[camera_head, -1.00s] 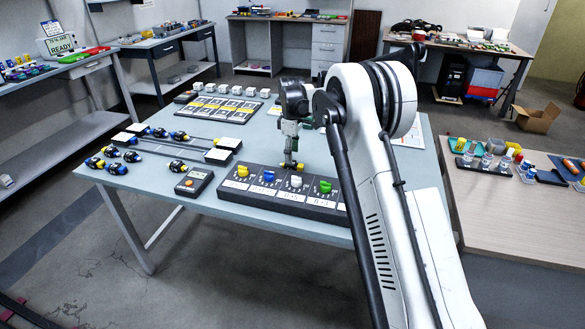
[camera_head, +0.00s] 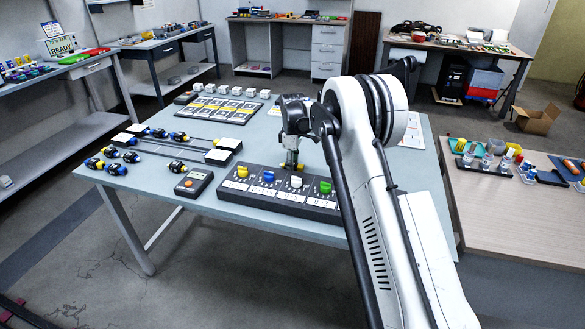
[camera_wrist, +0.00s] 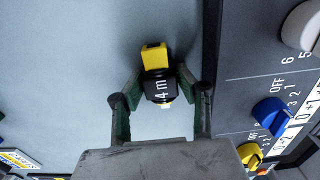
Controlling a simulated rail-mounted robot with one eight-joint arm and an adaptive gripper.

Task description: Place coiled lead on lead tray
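A coiled lead (camera_wrist: 158,88), black and yellow with "4 m" on its black band, is between the fingertips of my gripper (camera_wrist: 162,84) in the wrist view. Both fingertips appear to touch its sides. In the head view, my gripper (camera_head: 291,166) points down just behind the knob panel, with a small yellow part of the lead (camera_head: 299,168) showing beside it. Several similar coiled leads (camera_head: 116,169) lie at the left of the table. Which surface is the lead tray is not clear; dark strips with white end blocks (camera_head: 218,157) lie near those leads.
The knob panel (camera_wrist: 245,70) stands close to the right of my gripper in the wrist view. A marked board (camera_head: 222,110) and white blocks are at the back. The blue-grey table middle (camera_head: 255,140) is clear.

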